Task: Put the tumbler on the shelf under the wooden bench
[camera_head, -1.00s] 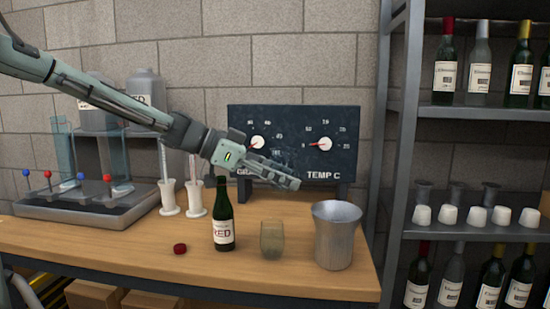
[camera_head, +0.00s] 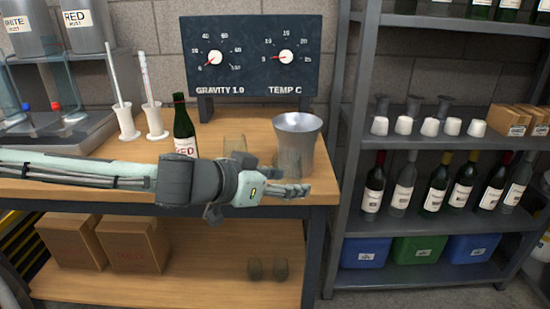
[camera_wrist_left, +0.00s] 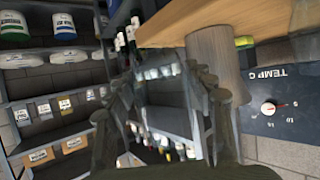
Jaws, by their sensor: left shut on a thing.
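My left gripper (camera_head: 290,192) is just in front of the wooden bench (camera_head: 130,186), near top height, pointing right. It is shut on a clear tumbler, faint in the head view against the metal cup. In the left wrist view this tumbler (camera_wrist_left: 165,125) shows as a see-through olive shape between the fingers. My right gripper is not in view.
On the bench stand a red-label bottle (camera_head: 184,125), another glass (camera_head: 234,144) and a metal cup (camera_head: 298,130), close behind my arm. Cartons (camera_head: 133,245) fill the lower shelf's left part; its middle is free. A grey rack (camera_head: 335,180) stands at the right.

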